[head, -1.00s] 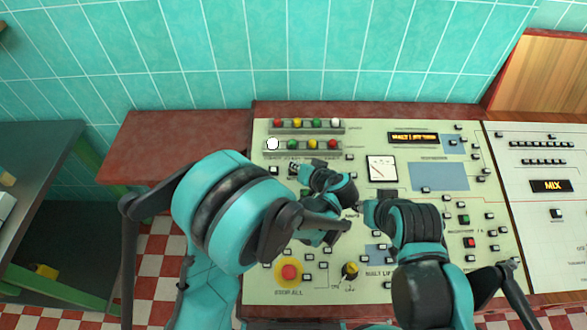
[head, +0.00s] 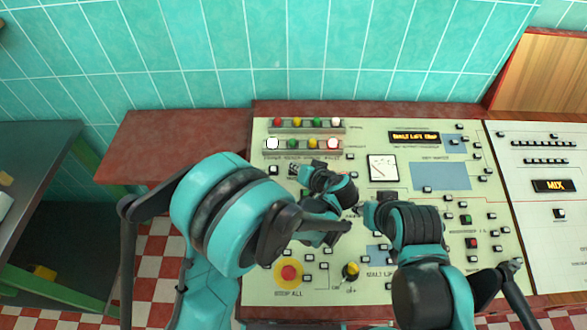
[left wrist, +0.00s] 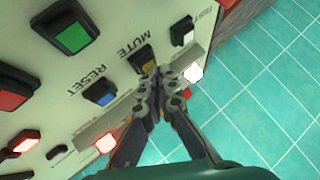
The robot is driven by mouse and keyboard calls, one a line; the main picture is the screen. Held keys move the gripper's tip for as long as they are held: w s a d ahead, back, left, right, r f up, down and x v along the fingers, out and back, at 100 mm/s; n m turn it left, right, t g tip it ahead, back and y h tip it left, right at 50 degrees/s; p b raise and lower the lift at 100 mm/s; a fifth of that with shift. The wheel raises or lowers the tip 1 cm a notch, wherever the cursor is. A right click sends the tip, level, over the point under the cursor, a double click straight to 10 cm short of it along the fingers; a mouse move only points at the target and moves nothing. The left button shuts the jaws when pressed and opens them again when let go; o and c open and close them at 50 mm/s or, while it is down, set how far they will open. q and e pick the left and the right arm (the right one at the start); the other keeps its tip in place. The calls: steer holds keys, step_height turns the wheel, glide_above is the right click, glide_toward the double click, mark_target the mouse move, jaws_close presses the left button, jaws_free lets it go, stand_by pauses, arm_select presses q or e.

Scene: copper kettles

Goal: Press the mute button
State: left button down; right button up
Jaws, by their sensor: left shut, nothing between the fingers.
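The mute button (left wrist: 147,61) is a small amber key in a dark frame beside the printed word MUTE in the left wrist view. My left gripper (left wrist: 149,73) is shut and empty, its fingertips at the lower edge of this button and hiding part of it. I cannot tell whether they touch it or how far it is pressed. In the head view my left gripper (head: 293,170) is over the panel's upper left, below the lamp rows. My right gripper (head: 367,210) is over the panel's middle; its fingers are too small to read.
A blue RESET key (left wrist: 100,93) and a green key (left wrist: 73,38) are near the mute button. A white lamp (left wrist: 193,73) is close beside the fingertips. The cream panel (head: 440,268) carries many other keys, a dial (head: 383,168) and a red stop button (head: 289,272).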

arm_select(q)
steer(key=shift+f, duration=0.3)
steer(key=shift+r, duration=0.1)
stand_by(0.3)
steer(key=shift+s+r, duration=0.1)
steer(key=shift+r, duration=0.65)
steer(key=r+p, duration=0.2)
steer(key=s+r+p, duration=0.1)
steer(key=r, duration=0.1)
steer(key=shift+r+p, duration=0.4)
stand_by(0.4)
